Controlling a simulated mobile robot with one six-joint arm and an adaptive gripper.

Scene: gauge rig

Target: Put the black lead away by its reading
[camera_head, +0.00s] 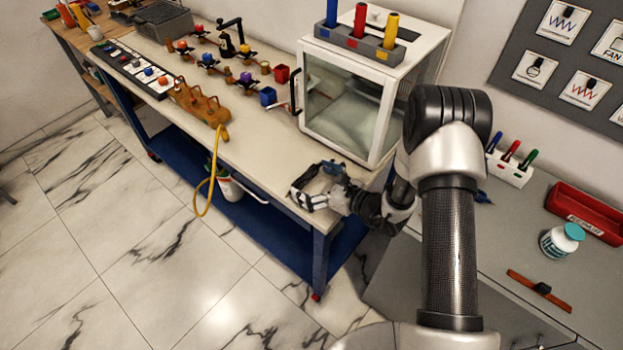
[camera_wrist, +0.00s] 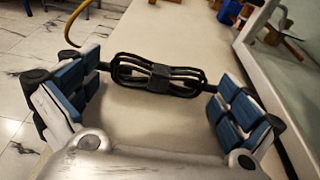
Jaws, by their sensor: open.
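The black lead (camera_wrist: 158,75) is a coiled bundle with a band around its middle, on the pale bench top in the wrist view. My gripper (camera_wrist: 155,98) is open, with one blue-padded finger on each side of the bundle. The lead's ends reach close to both fingers; I cannot tell whether they touch. In the head view my gripper (camera_head: 318,190) is low over the near right corner of the bench (camera_head: 250,157), and the lead cannot be made out clearly there. No reading is legible.
A glass-fronted cabinet (camera_head: 345,110) stands just behind my gripper, bearing a rack with blue, red and yellow tubes (camera_head: 391,28). A red cup (camera_head: 282,74) and blue cup (camera_head: 268,97) stand left of it. A yellow hose (camera_head: 212,180) hangs over the front edge.

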